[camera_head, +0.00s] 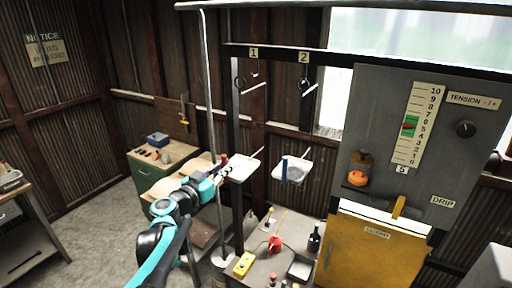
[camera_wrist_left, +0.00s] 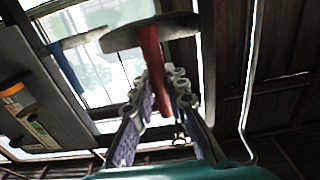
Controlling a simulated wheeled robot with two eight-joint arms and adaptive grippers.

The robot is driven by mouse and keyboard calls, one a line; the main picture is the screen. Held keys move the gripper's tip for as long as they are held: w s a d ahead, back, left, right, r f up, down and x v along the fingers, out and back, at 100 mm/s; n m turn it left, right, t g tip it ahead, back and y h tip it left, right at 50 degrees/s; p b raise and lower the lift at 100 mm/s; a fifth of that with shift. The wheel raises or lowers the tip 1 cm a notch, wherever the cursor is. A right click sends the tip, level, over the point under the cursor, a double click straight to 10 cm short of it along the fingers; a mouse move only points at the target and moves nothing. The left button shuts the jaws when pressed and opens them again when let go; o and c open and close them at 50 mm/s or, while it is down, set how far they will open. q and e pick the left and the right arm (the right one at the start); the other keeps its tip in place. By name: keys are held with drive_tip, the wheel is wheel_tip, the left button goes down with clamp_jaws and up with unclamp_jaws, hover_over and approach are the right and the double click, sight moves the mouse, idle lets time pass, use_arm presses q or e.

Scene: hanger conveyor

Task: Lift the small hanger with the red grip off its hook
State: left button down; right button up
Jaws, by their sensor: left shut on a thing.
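The hanger with the red grip (camera_head: 224,159) has a pale, flat pan (camera_head: 243,168) and is below the sign marked 1. My left gripper (camera_head: 224,172) is at the red grip and shut on it. In the left wrist view the red grip (camera_wrist_left: 151,58) rises between the fingertips (camera_wrist_left: 160,92), under the grey pan (camera_wrist_left: 150,33). Whether the hanger still bears on its hook cannot be told. A second hanger with a blue grip (camera_head: 284,168) and a pale pan (camera_head: 297,172) is to the right, below the sign marked 2. My right gripper is not in view.
A grey pole (camera_head: 210,90) stands close to my left arm. A grey panel with a tension scale (camera_head: 412,120) and a yellow cabinet (camera_head: 368,252) are at the right. A low table holds a yellow box (camera_head: 243,264), a dark bottle (camera_head: 314,240) and other items. Floor is open at the left.

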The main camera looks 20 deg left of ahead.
use_arm(q)
drive_tip(key=shift+s+a+f+b, duration=0.15)
drive_tip(key=shift+s+f, duration=0.15)
drive_tip(key=shift+s, duration=0.55)
drive_tip(key=shift+s+f+b, duration=0.15)
drive_tip(key=shift+s+f, duration=0.15)
drive_tip(key=shift+s, duration=0.5)
drive_tip(key=shift+s+a+f+b, duration=0.15)
drive_tip(key=shift+s+f, duration=0.15)
drive_tip(key=shift+s, duration=0.55)
drive_tip(key=shift+d, duration=0.1)
